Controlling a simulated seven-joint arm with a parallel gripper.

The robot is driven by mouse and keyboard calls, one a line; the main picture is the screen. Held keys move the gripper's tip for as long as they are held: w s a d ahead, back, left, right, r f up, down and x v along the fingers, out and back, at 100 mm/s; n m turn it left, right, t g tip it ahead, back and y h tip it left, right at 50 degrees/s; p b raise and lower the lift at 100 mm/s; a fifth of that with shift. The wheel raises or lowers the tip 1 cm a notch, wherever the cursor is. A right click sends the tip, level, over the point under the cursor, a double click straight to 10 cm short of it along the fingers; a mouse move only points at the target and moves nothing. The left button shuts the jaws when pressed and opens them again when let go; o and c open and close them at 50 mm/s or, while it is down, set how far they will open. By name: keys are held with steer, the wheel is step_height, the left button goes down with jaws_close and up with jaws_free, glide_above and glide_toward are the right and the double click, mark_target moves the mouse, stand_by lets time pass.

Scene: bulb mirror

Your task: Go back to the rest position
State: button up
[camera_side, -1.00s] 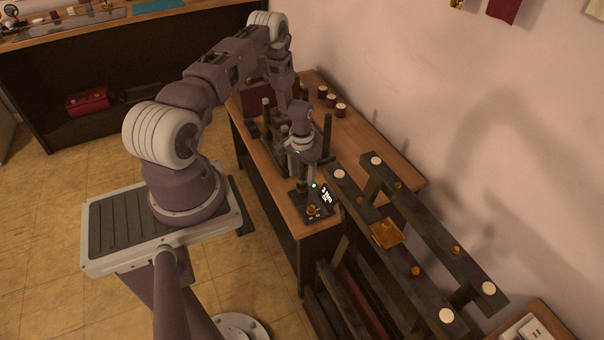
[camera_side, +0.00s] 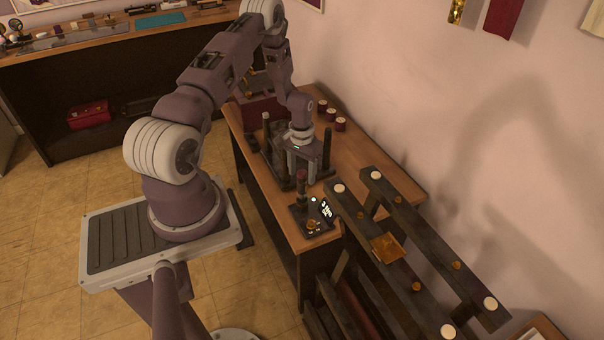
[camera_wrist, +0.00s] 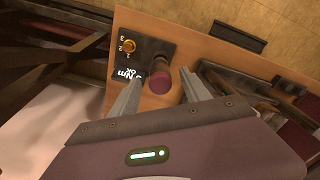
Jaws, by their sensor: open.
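My gripper (camera_side: 301,168) hangs over the wooden bench in the side view, above and behind a small dark tester plate (camera_side: 318,226). In the wrist view my gripper (camera_wrist: 164,83) has its two grey fingers apart with nothing between them. A dark red-topped upright piece (camera_side: 302,182) stands on the plate; its round top (camera_wrist: 160,82) shows between and beyond the fingertips in the wrist view. The plate carries a brass knob (camera_wrist: 129,45) with the numbers 1, 2 and 3 beside it, and a lit display (camera_wrist: 130,75) reading "Nm OK", its leading digit unclear.
Dark upright posts (camera_side: 327,150) stand close around my gripper on the bench (camera_side: 366,150). Several red jars with white lids (camera_side: 332,115) stand behind. Two dark beams (camera_side: 408,285) with white discs and an amber tray (camera_side: 388,247) lie at right. The bench's front edge is clear.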

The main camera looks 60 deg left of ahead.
steer(key=w+d+r+m+t+y, duration=0.1)
steer(key=w+d+r, duration=0.1)
steer(key=r, duration=0.6)
steer(key=w+d+r, duration=0.2)
steer(key=w+r, duration=0.1)
steer(key=r, duration=0.5)
steer(key=s+d+r+m+t, duration=0.1)
steer(key=d+r, duration=0.4)
steer(key=r, duration=0.2)
steer(key=s+d+r+m, duration=0.1)
steer(key=d+r, duration=0.3)
steer(key=r, duration=0.3)
steer(key=s+d+r+m+t, duration=0.1)
steer(key=s+d+r+t, duration=0.1)
steer(key=s+d+r, duration=0.65)
steer(key=s+d+r+m, duration=0.1)
steer(key=s+d, duration=0.2)
steer(key=s, duration=0.3)
steer(key=s+d+r+m+t+h, duration=0.1)
steer(key=s+d, duration=0.2)
steer(key=s, duration=0.3)
steer(key=shift+s+d+r+t, duration=0.3)
steer(key=shift+d, duration=0.1)
